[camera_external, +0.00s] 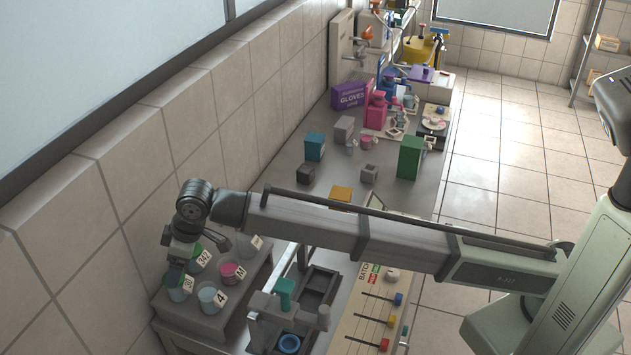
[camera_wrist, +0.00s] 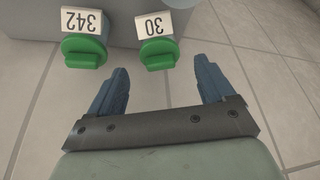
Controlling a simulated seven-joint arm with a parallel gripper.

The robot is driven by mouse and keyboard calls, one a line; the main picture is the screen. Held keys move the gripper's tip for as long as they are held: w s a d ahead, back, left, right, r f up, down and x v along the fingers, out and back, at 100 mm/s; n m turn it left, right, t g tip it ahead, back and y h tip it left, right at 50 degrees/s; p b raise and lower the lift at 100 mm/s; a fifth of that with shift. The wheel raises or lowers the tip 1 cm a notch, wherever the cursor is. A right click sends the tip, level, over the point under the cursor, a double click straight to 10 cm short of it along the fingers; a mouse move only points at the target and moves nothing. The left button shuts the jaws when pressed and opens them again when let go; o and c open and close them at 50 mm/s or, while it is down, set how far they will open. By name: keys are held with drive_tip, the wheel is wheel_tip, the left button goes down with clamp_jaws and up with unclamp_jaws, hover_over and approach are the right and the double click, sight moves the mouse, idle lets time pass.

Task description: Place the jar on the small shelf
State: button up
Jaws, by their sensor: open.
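Several small labelled jars stand on a grey stand (camera_external: 205,325) at the left in the external view. The jar marked 30 (camera_external: 177,291) is under my gripper (camera_external: 180,268), beside the jar marked 342 (camera_external: 197,261). In the wrist view, my gripper's blue fingers (camera_wrist: 161,72) are apart and empty. The green lid of jar 30 (camera_wrist: 158,54) shows just past the gap between the fingertips, and the green lid of jar 342 (camera_wrist: 84,52) is to its left. I cannot tell whether the fingers touch jar 30. I cannot tell which surface is the small shelf.
A jar with pink contents (camera_external: 231,272) and a jar marked 4 (camera_external: 210,297) stand close by. A dark rack with a blue ring (camera_external: 289,344) is right of the stand. The tiled wall is close at left. A long bench with boxes (camera_external: 349,96) runs behind.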

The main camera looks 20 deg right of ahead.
drive_tip(key=shift+v, duration=2.65)
